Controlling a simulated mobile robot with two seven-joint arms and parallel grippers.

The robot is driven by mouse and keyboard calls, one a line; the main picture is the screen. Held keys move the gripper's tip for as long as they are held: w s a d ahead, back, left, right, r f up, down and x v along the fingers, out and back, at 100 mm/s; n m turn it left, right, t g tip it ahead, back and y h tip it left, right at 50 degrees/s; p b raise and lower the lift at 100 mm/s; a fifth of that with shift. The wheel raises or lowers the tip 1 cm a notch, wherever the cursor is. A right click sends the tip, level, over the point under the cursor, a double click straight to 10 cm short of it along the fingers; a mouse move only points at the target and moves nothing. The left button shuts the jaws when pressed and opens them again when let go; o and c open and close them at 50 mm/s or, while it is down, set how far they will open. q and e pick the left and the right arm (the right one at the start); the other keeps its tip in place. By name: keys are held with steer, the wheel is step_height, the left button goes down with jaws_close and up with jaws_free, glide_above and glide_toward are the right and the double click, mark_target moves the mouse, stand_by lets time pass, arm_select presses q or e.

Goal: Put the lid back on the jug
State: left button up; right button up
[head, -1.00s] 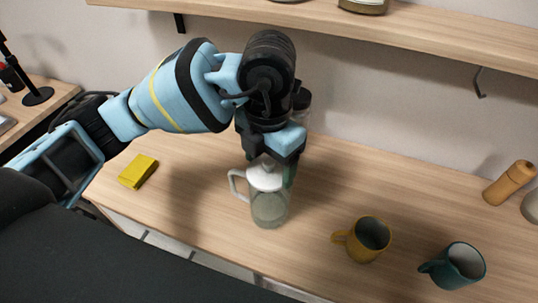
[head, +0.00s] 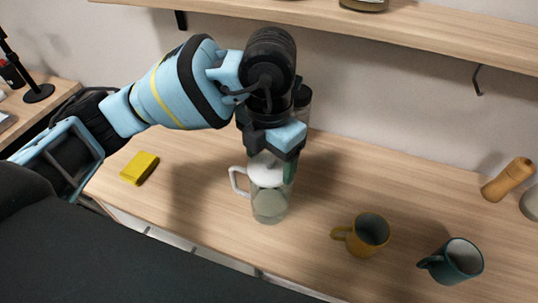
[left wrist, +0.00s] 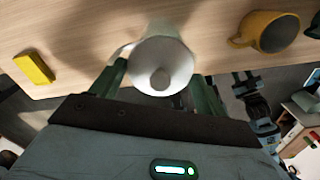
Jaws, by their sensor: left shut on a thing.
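The jug (head: 270,206) stands upright on the wooden table, its clear body showing below my left gripper and its white handle (head: 236,182) to the left. The white round lid (left wrist: 172,60) with its knob lies between the two green fingers of my left gripper (left wrist: 160,85) in the left wrist view. My left gripper (head: 275,160) is shut on the lid at the jug's top. The gripper partly hides the lid in the head view, and I cannot tell whether it is fully seated. My right gripper (left wrist: 243,80) shows small and dark in the left wrist view; its opening is unclear.
A yellow mug (head: 369,234) and a teal mug (head: 458,263) stand to the right of the jug. A yellow block (head: 140,168) lies to the left. A wooden grinder (head: 508,180) stands far right. A shelf (head: 400,35) overhangs the back.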

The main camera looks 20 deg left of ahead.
steer(key=shift+w+a+r, duration=0.1)
steer(key=shift+w+r, duration=0.05)
stand_by(0.5)
arm_select(q)
steer(key=shift+f, duration=0.15)
arm_select(e)
steer(key=shift+r, duration=0.1)
stand_by(0.8)
arm_select(q)
steer(key=shift+p, duration=0.3)
arm_select(e)
steer(key=shift+w+r, duration=0.25)
stand_by(0.4)
arm_select(q)
steer(key=o, duration=1)
steer(key=shift+o, duration=0.2)
steer(key=shift+r, duration=0.2)
steer(key=shift+r+p, duration=1.65)
steer(key=shift+r, duration=1.7)
arm_select(e)
steer(key=w+r+t, duration=0.1)
steer(key=w+r, duration=0.3)
steer(key=r, duration=0.1)
steer(key=shift+w+r+t, duration=0.25)
steer(key=shift+r+t, duration=0.1)
steer(key=shift+t, duration=0.05)
